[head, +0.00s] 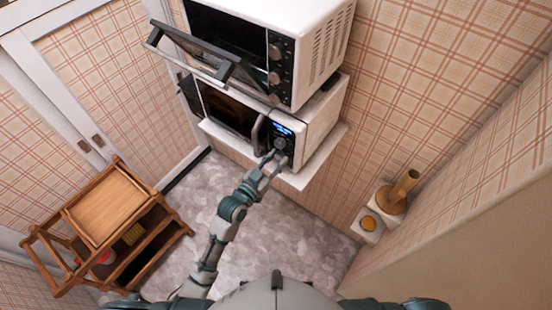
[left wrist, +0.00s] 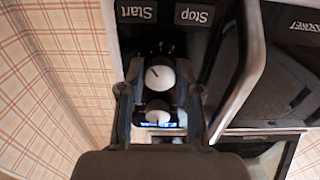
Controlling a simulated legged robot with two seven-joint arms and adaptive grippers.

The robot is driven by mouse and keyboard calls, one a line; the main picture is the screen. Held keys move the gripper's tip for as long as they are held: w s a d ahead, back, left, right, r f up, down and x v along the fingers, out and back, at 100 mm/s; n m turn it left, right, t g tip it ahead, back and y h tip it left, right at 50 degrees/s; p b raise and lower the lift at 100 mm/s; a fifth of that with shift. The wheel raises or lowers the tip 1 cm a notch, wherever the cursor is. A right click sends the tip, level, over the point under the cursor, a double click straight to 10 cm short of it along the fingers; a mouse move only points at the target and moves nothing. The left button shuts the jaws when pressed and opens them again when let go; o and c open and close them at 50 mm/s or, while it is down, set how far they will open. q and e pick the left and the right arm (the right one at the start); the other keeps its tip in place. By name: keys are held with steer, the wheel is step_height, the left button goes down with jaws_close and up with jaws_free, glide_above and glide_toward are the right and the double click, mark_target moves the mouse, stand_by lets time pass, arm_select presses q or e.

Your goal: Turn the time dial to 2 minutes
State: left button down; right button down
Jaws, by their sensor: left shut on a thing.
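The microwave (head: 318,112) stands on a white wall shelf, with a lit blue display (head: 283,130) on its control panel. My left gripper (head: 276,157) is at this panel, just below the display. In the left wrist view, the panel is upside down. It shows two white dials, one near the buttons (left wrist: 160,77) and one near the display (left wrist: 157,117). My left gripper's fingers (left wrist: 160,90) stand on both sides of the dials, closed in on a dial. I cannot read which dial is for time, nor its setting. My right gripper is out of view.
Stop (left wrist: 194,14) and Start (left wrist: 136,12) buttons and the microwave handle (left wrist: 240,75) are close to the fingers. A white toaster oven (head: 312,45) with its door (head: 195,50) hanging open is above. A wooden cart (head: 110,212) stands at left.

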arm_select(q)
steer(key=shift+r+n, duration=0.4)
steer(key=shift+w+n+p, duration=0.1)
steer(key=shift+n+p, duration=0.5)
steer(key=shift+p, duration=0.25)
steer(key=shift+n+p, duration=1)
steer(key=shift+n, duration=0.5)
steer(key=c, duration=1)
jaws_free()
steer(key=shift+c, duration=0.2)
steer(key=shift+o, duration=1.3)
steer(key=shift+f, duration=0.15)
steer(key=shift+w+d+f, duration=0.1)
steer(key=shift+f, duration=0.05)
